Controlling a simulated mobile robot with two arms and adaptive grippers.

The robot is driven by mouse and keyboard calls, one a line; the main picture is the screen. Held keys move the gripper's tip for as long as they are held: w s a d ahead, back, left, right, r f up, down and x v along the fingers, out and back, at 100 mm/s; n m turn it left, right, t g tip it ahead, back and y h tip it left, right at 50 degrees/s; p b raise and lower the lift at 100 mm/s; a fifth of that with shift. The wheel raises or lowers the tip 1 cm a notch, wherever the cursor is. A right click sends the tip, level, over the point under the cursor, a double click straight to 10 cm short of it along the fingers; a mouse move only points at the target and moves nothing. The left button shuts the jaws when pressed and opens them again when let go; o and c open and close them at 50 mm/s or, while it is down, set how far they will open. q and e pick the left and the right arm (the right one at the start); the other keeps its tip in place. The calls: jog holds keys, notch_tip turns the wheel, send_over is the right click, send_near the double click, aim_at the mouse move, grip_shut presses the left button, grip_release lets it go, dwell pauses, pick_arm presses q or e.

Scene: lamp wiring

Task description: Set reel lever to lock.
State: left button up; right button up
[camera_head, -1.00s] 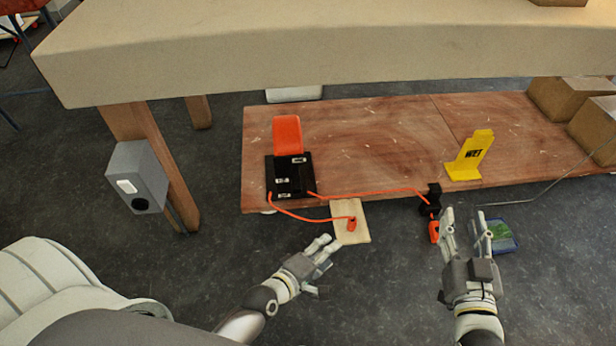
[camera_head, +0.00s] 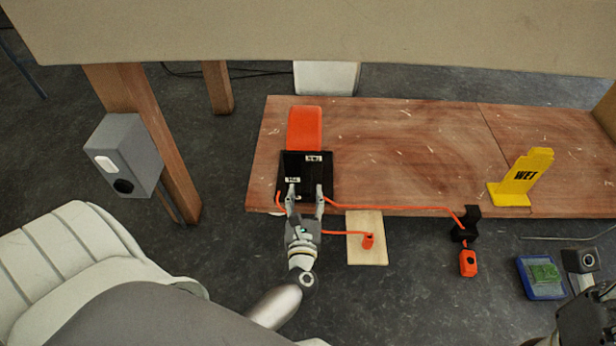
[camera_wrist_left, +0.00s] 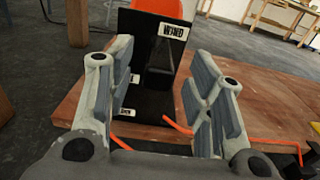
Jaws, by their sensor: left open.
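The reel has an orange body (camera_head: 305,128) and a black base (camera_head: 318,165) with small white labels. It sits near the left front edge of the wooden board. My left gripper (camera_head: 305,193) is open, its fingers at the front of the black base. In the left wrist view the black base (camera_wrist_left: 150,103) lies between and beyond the open fingers. A dark upright part, perhaps the lever (camera_wrist_left: 161,62), shows there below a white label (camera_wrist_left: 174,32); its setting is unclear. My right gripper (camera_head: 590,312) is partly in view at the bottom right corner, its fingers unclear.
An orange cord (camera_head: 400,207) runs from the reel to a black clip (camera_head: 466,224), with an orange connector (camera_head: 468,263) below. Another cord end rests on a pale wood piece (camera_head: 366,252). A grey box (camera_head: 124,155) is on the table leg.

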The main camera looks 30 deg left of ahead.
aim_at(307, 161)
pick_arm(q)
jog(key=b+x, duration=0.1)
jog(key=x, duration=0.6)
jog(key=shift+w, duration=0.1)
grip_shut()
